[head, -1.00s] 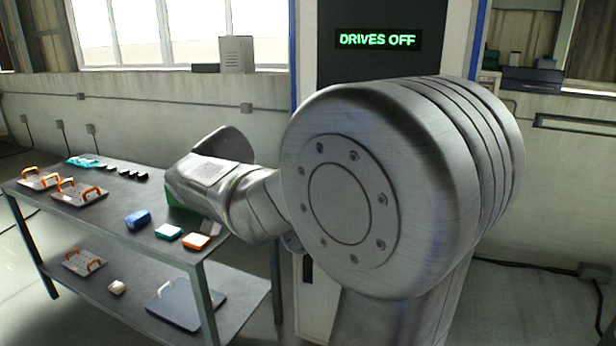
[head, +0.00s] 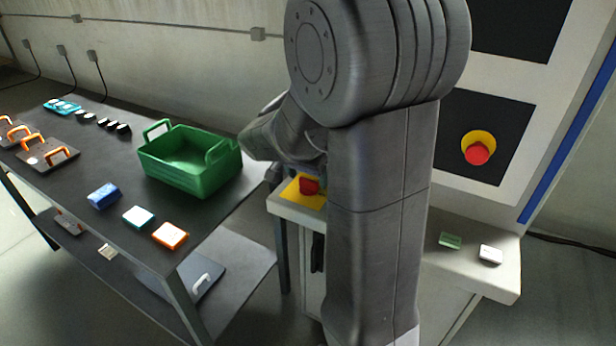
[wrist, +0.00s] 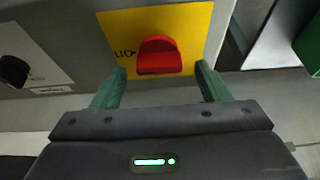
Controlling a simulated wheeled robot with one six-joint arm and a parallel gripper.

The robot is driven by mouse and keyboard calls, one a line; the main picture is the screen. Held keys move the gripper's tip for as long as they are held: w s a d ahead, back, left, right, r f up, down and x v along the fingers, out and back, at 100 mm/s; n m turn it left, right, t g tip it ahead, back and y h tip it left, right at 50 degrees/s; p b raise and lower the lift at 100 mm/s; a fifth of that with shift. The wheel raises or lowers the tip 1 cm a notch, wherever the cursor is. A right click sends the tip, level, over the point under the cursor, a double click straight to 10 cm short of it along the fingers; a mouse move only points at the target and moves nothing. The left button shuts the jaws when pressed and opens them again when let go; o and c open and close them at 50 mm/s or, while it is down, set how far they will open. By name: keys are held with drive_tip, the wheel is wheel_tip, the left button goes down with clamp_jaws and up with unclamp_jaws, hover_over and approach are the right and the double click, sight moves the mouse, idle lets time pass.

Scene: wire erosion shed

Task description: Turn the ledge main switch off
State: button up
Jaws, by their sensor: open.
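The ledge main switch is a red knob (wrist: 158,57) on a yellow plate (wrist: 190,20), seen in the wrist view. Small dark markings show at the knob's left. In the head view the red knob (head: 309,186) sits at the left end of the pale ledge (head: 510,280), partly hidden by my arm. My gripper (wrist: 160,74) is open, its two green fingers apart, one to the left and one to the right of the knob in the picture. The knob appears just beyond the fingertips, and no contact is visible. The head view hides the fingers behind my arm.
A black knob (wrist: 14,70) on a white plate is at the wrist view's left. A red emergency button (head: 477,150) is on the cabinet. A green crate (head: 190,180) stands on the dark table at left. Two small blocks lie on the ledge's right part.

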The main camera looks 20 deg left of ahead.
drive_tip(key=shift+w+f, duration=0.15)
drive_tip(key=shift+f, duration=0.55)
drive_tip(key=c, duration=1)
